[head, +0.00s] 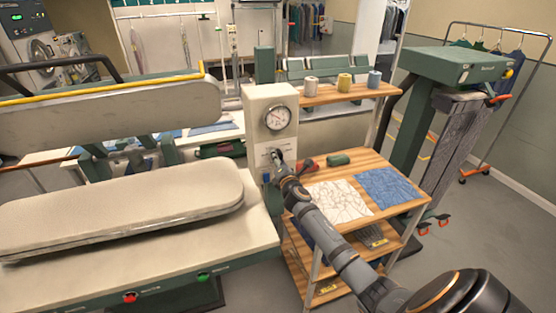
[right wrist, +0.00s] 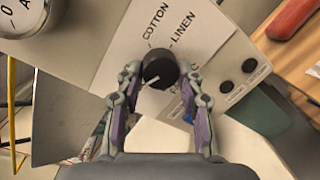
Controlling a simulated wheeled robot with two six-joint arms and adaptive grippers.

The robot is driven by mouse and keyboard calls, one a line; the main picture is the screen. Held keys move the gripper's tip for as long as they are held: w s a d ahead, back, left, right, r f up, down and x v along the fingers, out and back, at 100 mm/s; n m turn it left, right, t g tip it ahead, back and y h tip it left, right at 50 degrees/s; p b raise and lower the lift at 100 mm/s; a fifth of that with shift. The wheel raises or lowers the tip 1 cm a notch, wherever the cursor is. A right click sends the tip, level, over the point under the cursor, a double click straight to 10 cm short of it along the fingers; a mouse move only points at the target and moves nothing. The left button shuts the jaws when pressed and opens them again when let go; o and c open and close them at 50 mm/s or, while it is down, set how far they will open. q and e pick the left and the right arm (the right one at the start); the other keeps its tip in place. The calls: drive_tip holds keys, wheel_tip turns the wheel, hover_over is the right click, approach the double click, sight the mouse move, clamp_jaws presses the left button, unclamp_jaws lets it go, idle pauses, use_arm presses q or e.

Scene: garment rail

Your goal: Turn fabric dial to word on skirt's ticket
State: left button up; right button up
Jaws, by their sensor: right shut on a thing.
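The fabric dial (right wrist: 158,68) is a round black knob with a white mark, on a white label plate (right wrist: 118,62) with the words COTTON and LINEN. Another word by the right finger is partly hidden. The white mark points to the lower left in the right wrist view, away from COTTON and LINEN. My right gripper (right wrist: 159,76) is shut on the dial, one finger on each side. In the head view, my right gripper (head: 277,157) is at the front of the control box (head: 257,103). A grey pleated garment (head: 452,135), perhaps the skirt, hangs at right; I read no ticket.
A pressure gauge (head: 277,118) sits above the dial. A padded press (head: 120,205) stands left. A wooden cart (head: 390,212) with white and blue cloths stands right, under my right arm. Thread spools (head: 345,82) stand on a shelf behind.

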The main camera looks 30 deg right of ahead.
drive_tip(key=shift+r+m+g+y, duration=0.15)
drive_tip(key=shift+m+g+y, duration=0.15)
drive_tip(key=shift+m, duration=3.1)
drive_tip(key=o, duration=1.2)
drive_tip(key=shift+d, duration=0.1)
drive_tip(key=v, duration=1.2)
